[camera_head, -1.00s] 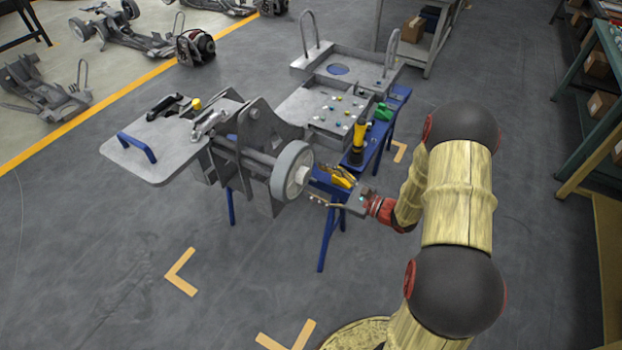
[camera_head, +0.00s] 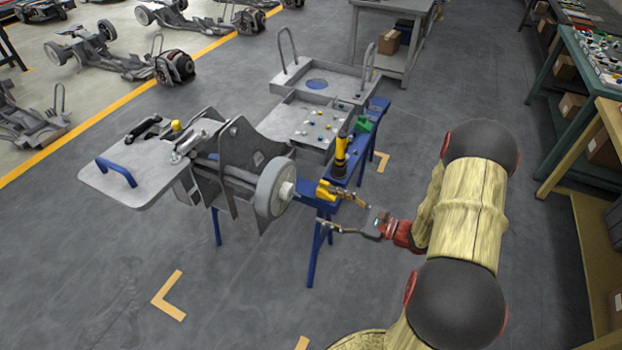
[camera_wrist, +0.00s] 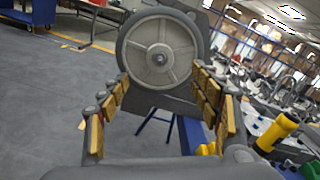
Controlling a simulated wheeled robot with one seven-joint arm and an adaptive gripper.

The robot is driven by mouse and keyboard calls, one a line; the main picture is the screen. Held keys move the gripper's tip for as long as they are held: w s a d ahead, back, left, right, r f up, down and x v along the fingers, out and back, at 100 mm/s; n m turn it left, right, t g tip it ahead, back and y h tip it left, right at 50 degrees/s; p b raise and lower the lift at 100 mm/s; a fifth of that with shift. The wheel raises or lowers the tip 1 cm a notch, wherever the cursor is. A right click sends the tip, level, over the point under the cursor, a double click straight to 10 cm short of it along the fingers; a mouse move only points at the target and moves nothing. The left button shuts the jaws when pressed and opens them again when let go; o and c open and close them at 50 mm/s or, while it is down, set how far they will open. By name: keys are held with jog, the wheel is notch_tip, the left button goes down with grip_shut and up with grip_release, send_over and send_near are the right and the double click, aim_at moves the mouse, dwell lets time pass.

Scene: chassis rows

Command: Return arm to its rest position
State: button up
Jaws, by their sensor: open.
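My gripper (camera_head: 340,212) is open and empty in the head view, to the right of the chassis (camera_head: 228,170) on its blue stand. Its two padded fingers show wide apart in the wrist view (camera_wrist: 160,115), with the grey wheel (camera_wrist: 160,52) beyond them. The same wheel (camera_head: 273,187) is fitted on the chassis end in the head view, apart from my fingertips. My arm is bent at the right of the head view.
A yellow-and-black tool (camera_head: 340,158) stands on the blue bench (camera_head: 352,178), beside a green item (camera_head: 363,125). Shelves with boxes (camera_head: 572,105) line the right side. More chassis (camera_head: 110,55) lie at the upper left. The floor in front is clear.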

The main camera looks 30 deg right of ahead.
jog(key=s+a+f+n+g+h, duration=0.1)
jog(key=s+a+n+g, duration=0.4)
jog(key=s+g, duration=0.25)
jog(key=s+a+n+g+h, duration=0.1)
jog(key=s+a+n+g, duration=0.4)
jog(key=s, duration=0.4)
jog(key=s+d+r+n+g+h, duration=0.1)
jog(key=s+d+r+n+h, duration=0.2)
jog(key=r+n+h, duration=0.6)
jog(key=a+r+n+t, duration=0.2)
jog(key=a+r, duration=0.1)
jog(key=r, duration=0.4)
jog(key=a+r+n+t, duration=0.2)
jog(key=a+r+t, duration=0.1)
jog(key=r, duration=0.4)
jog(key=shift+s+a+n+p, duration=0.3)
jog(key=shift+s+a+n, duration=0.1)
jog(key=shift+a, duration=0.1)
